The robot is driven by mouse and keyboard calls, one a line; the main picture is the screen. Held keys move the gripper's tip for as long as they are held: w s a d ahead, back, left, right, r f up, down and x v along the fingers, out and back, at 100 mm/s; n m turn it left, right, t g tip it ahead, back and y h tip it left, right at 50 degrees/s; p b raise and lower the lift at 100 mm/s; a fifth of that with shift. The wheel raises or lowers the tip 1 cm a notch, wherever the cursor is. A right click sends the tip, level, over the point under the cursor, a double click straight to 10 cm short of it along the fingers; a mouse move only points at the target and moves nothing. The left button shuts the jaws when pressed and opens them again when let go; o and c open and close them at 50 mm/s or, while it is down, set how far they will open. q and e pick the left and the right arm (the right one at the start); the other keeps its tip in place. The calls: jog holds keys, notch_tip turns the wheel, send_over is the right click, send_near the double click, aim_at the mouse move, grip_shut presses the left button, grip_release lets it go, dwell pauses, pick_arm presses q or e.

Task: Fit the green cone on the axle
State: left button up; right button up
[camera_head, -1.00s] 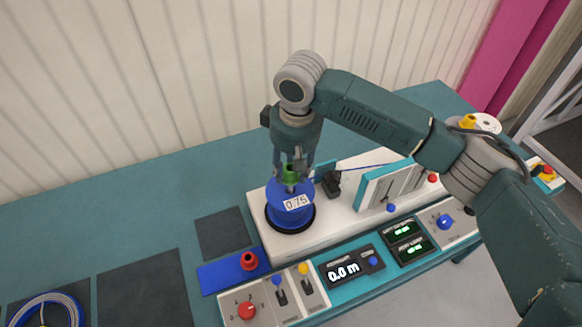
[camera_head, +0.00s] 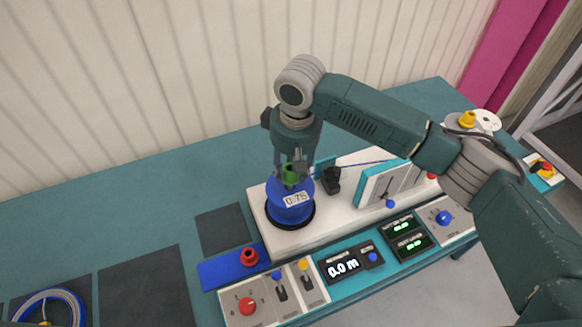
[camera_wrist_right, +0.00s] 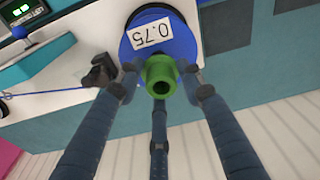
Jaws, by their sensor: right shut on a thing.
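The green cone (camera_head: 289,173) is held in my right gripper (camera_head: 293,172), directly above the blue reel (camera_head: 289,205) labelled 0.75. In the right wrist view the green cone (camera_wrist_right: 160,76) sits between the fingers of the right gripper (camera_wrist_right: 160,85), its open end facing the camera, with the blue reel (camera_wrist_right: 150,45) behind it. The axle is hidden by the reel and the cone, so I cannot tell whether the cone is around it. The left gripper is not in view.
A black clamp (camera_head: 331,181) stands right of the reel. Switch panels and a 0.0 m display (camera_head: 345,266) line the front edge. The back left of the teal bench is clear.

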jog(key=shift+f, duration=0.15)
jog(key=shift+f, duration=0.8)
jog(key=shift+f, duration=0.45)
jog(key=o, duration=1.6)
jog(key=shift+c, duration=0.2)
notch_tip(320, 180, up, 3)
jog(key=p, duration=0.3)
jog(key=shift+r+p, duration=0.1)
jog(key=shift+p, duration=0.3)
jog(key=shift+r, duration=2.4)
